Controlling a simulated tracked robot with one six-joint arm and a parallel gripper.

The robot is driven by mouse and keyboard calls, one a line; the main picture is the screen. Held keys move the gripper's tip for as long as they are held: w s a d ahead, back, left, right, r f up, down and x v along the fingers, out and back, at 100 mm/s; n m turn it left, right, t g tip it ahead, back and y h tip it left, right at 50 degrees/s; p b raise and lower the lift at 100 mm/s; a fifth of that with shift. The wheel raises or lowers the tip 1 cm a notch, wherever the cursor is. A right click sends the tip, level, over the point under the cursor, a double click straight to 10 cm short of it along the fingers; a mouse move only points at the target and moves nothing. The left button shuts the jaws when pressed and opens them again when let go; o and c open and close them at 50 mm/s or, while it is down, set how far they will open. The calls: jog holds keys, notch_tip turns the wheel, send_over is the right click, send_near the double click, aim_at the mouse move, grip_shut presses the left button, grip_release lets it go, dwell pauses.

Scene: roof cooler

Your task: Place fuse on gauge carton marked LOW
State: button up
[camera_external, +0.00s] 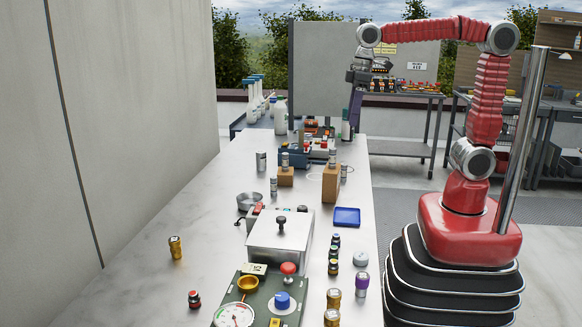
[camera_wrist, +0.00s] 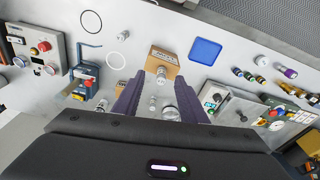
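Two brown cartons stand on the white table, a taller one (camera_external: 331,187) and a shorter one (camera_external: 285,179) to its left. Similar cylinders stand on the table, such as one beside the shorter carton (camera_external: 274,187). The wrist view shows a labelled carton (camera_wrist: 164,55); its print is too small to read, so I cannot tell which is marked LOW. My gripper (camera_external: 354,118) is raised beyond the cartons, purple fingers down. In the wrist view its fingers (camera_wrist: 158,92) are apart, with nothing held.
A blue tray (camera_external: 347,217) lies right of the cartons. A silver box (camera_external: 281,243) with a knobbed lid and a green panel (camera_external: 262,300) with a gauge fill the near table. Small jars line the right side. White bottles (camera_external: 280,116) stand at the back. The left table surface is mostly clear.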

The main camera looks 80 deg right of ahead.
jog(key=s+d+f+t, duration=0.1)
jog(key=s+f+t, duration=0.1)
jog(key=s, duration=0.5)
jog(key=s+d+f+m+t, duration=0.1)
jog(key=s+f+t, duration=0.1)
jog(key=s+f, duration=0.3)
jog(key=shift+s+d+f+m, duration=0.15)
jog(key=shift+s+d+m, duration=0.2)
jog(key=shift+s, duration=0.8)
jog(key=shift+o, duration=0.2)
